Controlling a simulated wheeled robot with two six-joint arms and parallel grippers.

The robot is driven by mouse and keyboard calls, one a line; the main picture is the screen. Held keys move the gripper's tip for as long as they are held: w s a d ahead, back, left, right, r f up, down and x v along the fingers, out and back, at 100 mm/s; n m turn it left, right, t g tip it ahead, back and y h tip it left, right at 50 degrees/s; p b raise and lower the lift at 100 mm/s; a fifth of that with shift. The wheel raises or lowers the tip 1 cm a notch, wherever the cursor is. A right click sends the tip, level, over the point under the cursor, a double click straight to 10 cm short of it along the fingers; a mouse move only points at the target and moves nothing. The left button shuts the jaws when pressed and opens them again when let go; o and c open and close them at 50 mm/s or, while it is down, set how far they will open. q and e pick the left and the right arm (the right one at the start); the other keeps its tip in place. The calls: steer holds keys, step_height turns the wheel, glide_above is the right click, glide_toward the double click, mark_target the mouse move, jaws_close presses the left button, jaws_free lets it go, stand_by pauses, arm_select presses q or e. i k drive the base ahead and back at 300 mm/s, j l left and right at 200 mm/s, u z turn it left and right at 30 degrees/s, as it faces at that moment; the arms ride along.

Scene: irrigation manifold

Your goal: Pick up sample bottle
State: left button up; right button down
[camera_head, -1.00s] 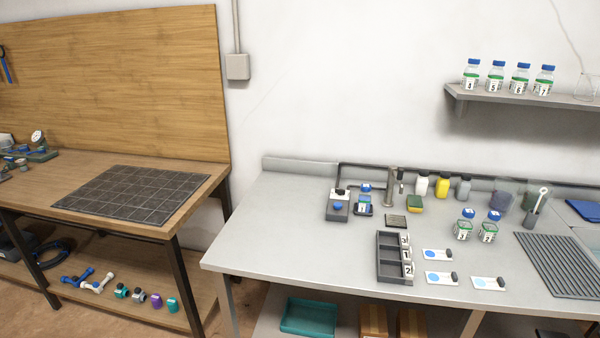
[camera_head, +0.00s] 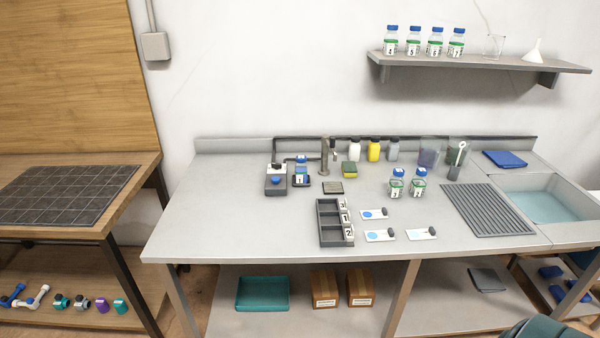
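Sample bottles with blue caps stand in three places. One, labelled 1 (camera_head: 301,173), stands upright on a small dark stand at the left of the grey bench. Two more, a left one (camera_head: 397,184) and a right one (camera_head: 418,184), stand side by side on the bench top; their numbers are hard to read. Several bottles with green-banded labels, among them a leftmost one (camera_head: 391,42) and a rightmost one (camera_head: 457,44), stand in a row on the wall shelf (camera_head: 480,65). Neither of my grippers shows in the view.
A dark compartment tray (camera_head: 322,237) with number tags sits near the bench front, with white cards (camera_head: 380,236) beside it. A ribbed drain mat (camera_head: 487,209) and a sink (camera_head: 545,207) are at right. The bench's front left is clear.

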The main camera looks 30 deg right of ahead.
mark_target(301, 170)
steer(key=z, duration=1.4)
steer(key=i, duration=0.2)
